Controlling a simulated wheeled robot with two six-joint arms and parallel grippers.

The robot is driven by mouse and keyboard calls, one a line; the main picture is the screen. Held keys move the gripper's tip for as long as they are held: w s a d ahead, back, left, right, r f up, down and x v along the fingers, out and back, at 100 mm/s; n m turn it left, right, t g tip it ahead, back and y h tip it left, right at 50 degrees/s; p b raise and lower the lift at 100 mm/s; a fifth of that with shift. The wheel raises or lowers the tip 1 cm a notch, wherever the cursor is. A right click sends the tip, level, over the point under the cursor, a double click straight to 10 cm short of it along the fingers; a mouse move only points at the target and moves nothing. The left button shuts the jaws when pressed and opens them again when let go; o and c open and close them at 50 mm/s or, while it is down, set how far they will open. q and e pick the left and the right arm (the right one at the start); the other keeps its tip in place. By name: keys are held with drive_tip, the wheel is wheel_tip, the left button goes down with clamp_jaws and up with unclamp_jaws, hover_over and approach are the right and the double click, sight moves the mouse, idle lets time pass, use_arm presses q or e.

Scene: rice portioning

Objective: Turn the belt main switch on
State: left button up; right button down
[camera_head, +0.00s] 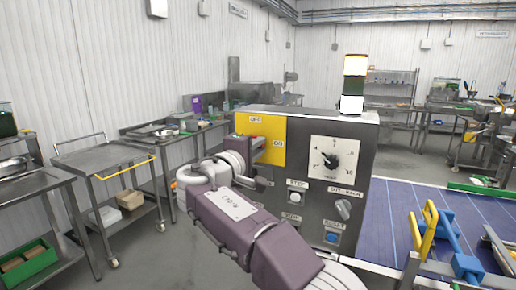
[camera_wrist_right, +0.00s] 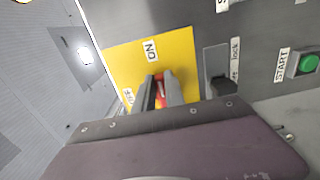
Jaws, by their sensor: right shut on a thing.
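The main switch sits on a yellow plate (camera_head: 270,126) on the upper left of the grey control box (camera_head: 322,205). The plate carries an OFF label at the top and an ON label lower right. In the right wrist view the yellow plate (camera_wrist_right: 181,52) lies ahead, with a red switch handle (camera_wrist_right: 160,88) between my fingers. My right gripper (camera_head: 258,143) is at the plate in the head view, and its fingers (camera_wrist_right: 160,92) are shut on the red handle. The fingers hide much of the handle, so I cannot tell its exact position. My left gripper is not in view.
A blue belt (camera_head: 395,215) runs to the right. Steel tables stand left.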

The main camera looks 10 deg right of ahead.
drive_tip(key=c, duration=1.4)
unclamp_jaws()
drive_tip(key=b+v, duration=0.1)
drive_tip(key=v, duration=0.8)
drive_tip(key=shift+b, duration=0.35)
drive_tip(key=shift+f, duration=0.1)
drive_tip(key=s+d+f+g+y+p, duration=0.15)
drive_tip(key=d+f+g, duration=0.3)
drive_tip(key=f, duration=0.85)
drive_tip(key=s+d+f+g+y+p, duration=0.15)
drive_tip(key=d+f+g+y, duration=0.35)
drive_tip(key=f, duration=0.7)
drive_tip(key=s+d+f+m+g+y+p, duration=0.1)
drive_tip(key=s+d+f+m+g+y, duration=0.1)
drive_tip(key=s+f+m, duration=0.3)
drive_tip(key=s+d+f+m+g+y+p, duration=0.1)
drive_tip(key=s+d+f+m+g+p, duration=0.1)
drive_tip(key=s+f+m, duration=0.4)
drive_tip(key=s+f, duration=0.4)
drive_tip(key=s, duration=0.4)
drive_tip(key=shift+s+f+y, duration=0.2)
drive_tip(key=shift+s+y, duration=0.05)
drive_tip(key=shift+y, duration=0.1)
